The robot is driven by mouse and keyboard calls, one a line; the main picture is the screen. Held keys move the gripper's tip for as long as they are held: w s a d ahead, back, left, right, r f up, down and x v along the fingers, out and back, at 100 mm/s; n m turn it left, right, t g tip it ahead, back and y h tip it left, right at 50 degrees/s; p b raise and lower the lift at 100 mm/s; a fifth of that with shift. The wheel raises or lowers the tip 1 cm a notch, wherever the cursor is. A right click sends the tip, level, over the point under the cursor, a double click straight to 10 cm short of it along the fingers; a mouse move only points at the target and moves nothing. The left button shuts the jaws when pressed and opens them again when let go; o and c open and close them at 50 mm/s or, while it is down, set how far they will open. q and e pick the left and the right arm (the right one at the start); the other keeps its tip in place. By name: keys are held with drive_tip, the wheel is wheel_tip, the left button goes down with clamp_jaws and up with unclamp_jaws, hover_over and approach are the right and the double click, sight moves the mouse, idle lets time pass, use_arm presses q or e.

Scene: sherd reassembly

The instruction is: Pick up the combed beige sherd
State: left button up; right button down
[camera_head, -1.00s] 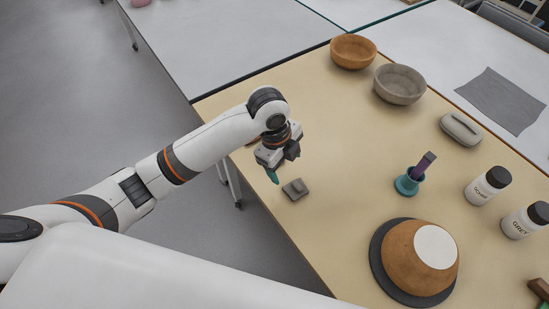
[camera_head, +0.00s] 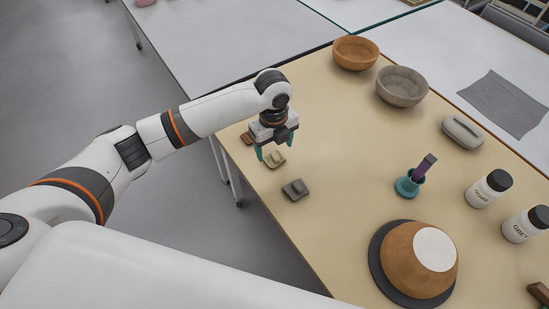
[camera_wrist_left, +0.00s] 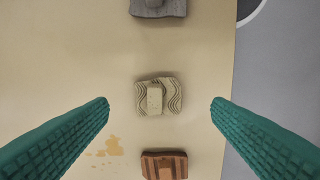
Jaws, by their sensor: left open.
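The combed beige sherd (camera_head: 275,160) lies on the table near its left edge, under my left gripper (camera_head: 277,155). In the left wrist view the sherd (camera_wrist_left: 174,95) shows wavy combed lines and a small raised block on top. My left gripper's green fingers are open, one on each side of the sherd and apart from it, and the gripper (camera_wrist_left: 160,104) is empty. My right gripper is not in view.
A grey sherd (camera_head: 295,189) lies on the near side of the beige one, and a reddish-brown sherd (camera_head: 246,138) on the far side. An orange bowl (camera_head: 355,53), a grey bowl (camera_head: 402,86) and a teal holder (camera_head: 408,186) stand to the right. The table middle is clear.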

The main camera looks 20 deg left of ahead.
sight(275, 158)
use_arm(q)
wheel_tip(275, 158, down, 5)
drive_tip(key=shift+w+r, duration=0.1)
drive_tip(key=shift+r, duration=0.1)
drive_tip(key=c, duration=1)
